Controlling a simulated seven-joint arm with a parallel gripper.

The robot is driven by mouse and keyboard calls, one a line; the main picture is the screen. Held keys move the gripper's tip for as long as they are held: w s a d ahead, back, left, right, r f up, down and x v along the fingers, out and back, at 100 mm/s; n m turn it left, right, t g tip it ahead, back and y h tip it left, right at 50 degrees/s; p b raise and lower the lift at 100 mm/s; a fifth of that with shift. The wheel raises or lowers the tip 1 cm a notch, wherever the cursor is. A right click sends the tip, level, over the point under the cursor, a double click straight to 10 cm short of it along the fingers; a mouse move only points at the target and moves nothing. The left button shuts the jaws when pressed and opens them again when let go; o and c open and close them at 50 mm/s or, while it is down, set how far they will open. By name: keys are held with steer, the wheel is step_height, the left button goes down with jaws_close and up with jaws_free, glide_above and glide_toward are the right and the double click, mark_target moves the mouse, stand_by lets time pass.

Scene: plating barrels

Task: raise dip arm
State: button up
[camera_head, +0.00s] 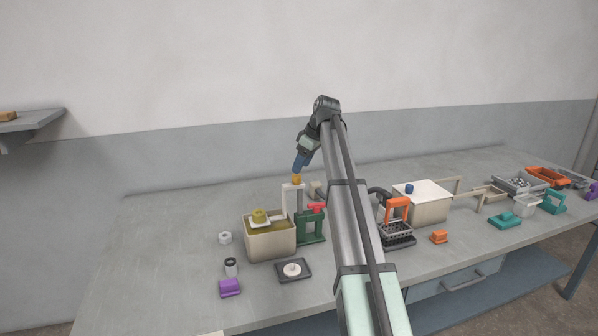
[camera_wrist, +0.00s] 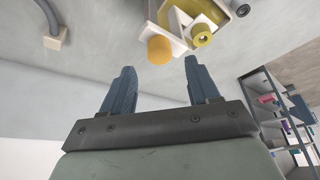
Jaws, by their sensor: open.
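The dip arm is a white bracket (camera_head: 293,200) with an orange-yellow knob (camera_head: 297,180) on top, beside the beige tank (camera_head: 270,245). A yellow barrel (camera_head: 259,216) on a white piece sits low at the tank's mouth, over yellowish liquid. My gripper (camera_head: 299,168) points down just above the knob. In the wrist view my gripper (camera_wrist: 160,68) is open and empty, with the knob (camera_wrist: 160,50) just beyond and between the fingertips. The white bracket and the yellow barrel (camera_wrist: 202,36) show behind it. I cannot tell whether a finger touches the knob.
A green stand (camera_head: 311,228) with a red top is right of the tank. A dark plate with a white disc (camera_head: 293,269), a purple block (camera_head: 229,287) and a white nut (camera_head: 225,238) lie nearby. An orange-handled basket (camera_head: 398,232) and a lidded white tank (camera_head: 425,205) stand farther right.

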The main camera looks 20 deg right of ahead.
steer(key=v, duration=0.9)
steer(key=shift+r, duration=0.2)
steer(key=shift+d, duration=0.15)
